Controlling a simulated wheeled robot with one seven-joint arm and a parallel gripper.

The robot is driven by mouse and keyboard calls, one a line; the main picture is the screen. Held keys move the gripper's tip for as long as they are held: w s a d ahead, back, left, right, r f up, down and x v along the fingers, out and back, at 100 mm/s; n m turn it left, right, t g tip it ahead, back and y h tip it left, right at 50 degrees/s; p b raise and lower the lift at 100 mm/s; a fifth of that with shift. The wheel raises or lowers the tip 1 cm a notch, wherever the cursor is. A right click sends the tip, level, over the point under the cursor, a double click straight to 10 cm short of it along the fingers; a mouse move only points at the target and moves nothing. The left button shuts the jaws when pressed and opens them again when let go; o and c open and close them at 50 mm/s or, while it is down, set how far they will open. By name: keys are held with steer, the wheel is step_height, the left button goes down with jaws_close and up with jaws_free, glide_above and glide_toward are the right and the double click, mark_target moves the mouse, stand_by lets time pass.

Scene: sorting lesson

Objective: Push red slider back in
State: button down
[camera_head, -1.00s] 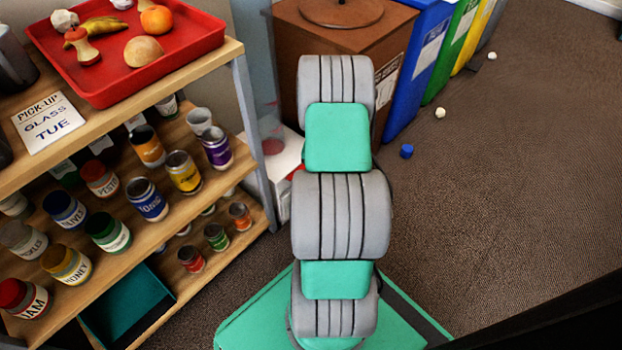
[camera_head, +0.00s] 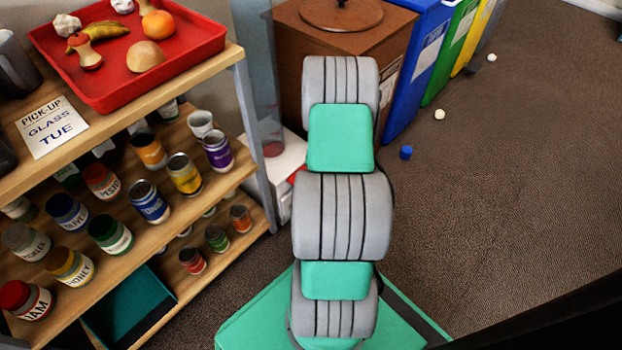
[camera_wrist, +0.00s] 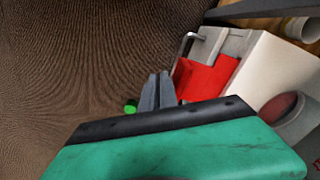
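The red slider (camera_wrist: 205,78) shows in the wrist view as a red block sticking out of a white and grey box (camera_wrist: 272,70). In the head view, only a small bit of red shows on the white box (camera_head: 283,180), low beside the shelf and partly hidden by my arm. My gripper (camera_wrist: 158,75) is in the wrist view, its two grey fingers close together with nothing seen between them. The fingertips are just left of the red slider in the picture; I cannot tell whether they touch it. My arm hides the gripper in the head view.
A shelf (camera_head: 240,130) with jars, cans and a red tray (camera_head: 195,55) stands at the left. A brown bin (camera_head: 340,35) and a blue bin (camera_head: 410,60) stand behind my arm. A small blue object (camera_head: 406,152) lies on the otherwise mostly open floor at right.

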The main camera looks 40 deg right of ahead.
step_height(320, 180, up, 7)
steer(key=p, duration=0.6)
steer(key=shift+a+r, duration=0.15)
steer(key=shift+s+a, duration=0.1)
